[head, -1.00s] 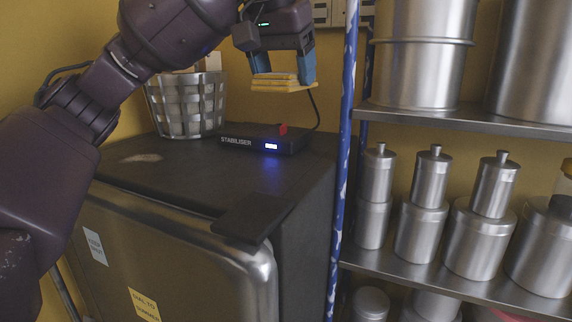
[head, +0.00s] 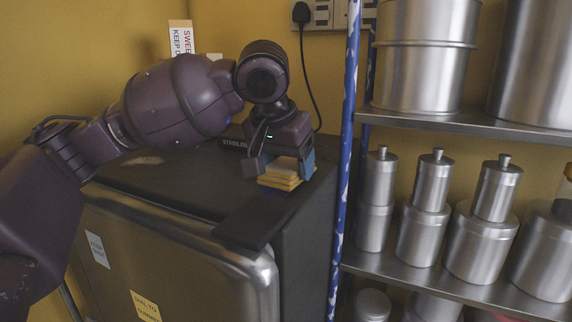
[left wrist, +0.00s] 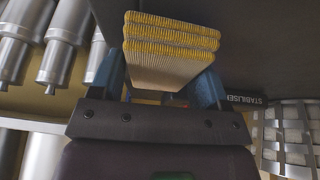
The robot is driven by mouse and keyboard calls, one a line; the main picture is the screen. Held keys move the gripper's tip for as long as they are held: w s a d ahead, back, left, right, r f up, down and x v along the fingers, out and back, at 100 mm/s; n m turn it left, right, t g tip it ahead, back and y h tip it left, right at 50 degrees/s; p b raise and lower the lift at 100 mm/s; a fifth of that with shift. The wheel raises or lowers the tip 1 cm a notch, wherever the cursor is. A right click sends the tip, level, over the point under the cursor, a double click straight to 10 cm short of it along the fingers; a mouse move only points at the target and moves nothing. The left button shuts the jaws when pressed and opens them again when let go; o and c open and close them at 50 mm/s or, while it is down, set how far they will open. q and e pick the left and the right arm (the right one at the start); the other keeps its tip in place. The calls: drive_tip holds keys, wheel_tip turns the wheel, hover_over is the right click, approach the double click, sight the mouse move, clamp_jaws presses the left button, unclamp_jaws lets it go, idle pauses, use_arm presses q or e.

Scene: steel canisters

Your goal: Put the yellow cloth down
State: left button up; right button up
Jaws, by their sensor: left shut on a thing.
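The yellow cloth (head: 280,183) is a folded stack of several layers, held at the right part of the dark fridge top (head: 160,185). My left gripper (head: 280,170) is shut on it, with one blue-tipped finger on each side. In the left wrist view the cloth (left wrist: 170,50) shows its striped, yellow-edged layers between the fingers. It is at or just above the fridge top; I cannot tell if it touches. My right gripper is not in view.
The stabiliser box (head: 233,143) is mostly hidden behind my left gripper. The woven metal basket (left wrist: 290,140) shows in the left wrist view. A blue-and-white post (head: 347,130) and shelves of steel canisters (head: 430,205) stand right of the fridge. The front left of the fridge top is clear.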

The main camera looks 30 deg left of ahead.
use_arm(q)
drive_tip(key=shift+f, duration=0.35)
drive_tip(key=shift+f, duration=0.1)
drive_tip(key=o, duration=0.9)
drive_tip(key=b+v, duration=0.1)
drive_tip(key=v, duration=1.1)
drive_tip(key=shift+s, duration=0.1)
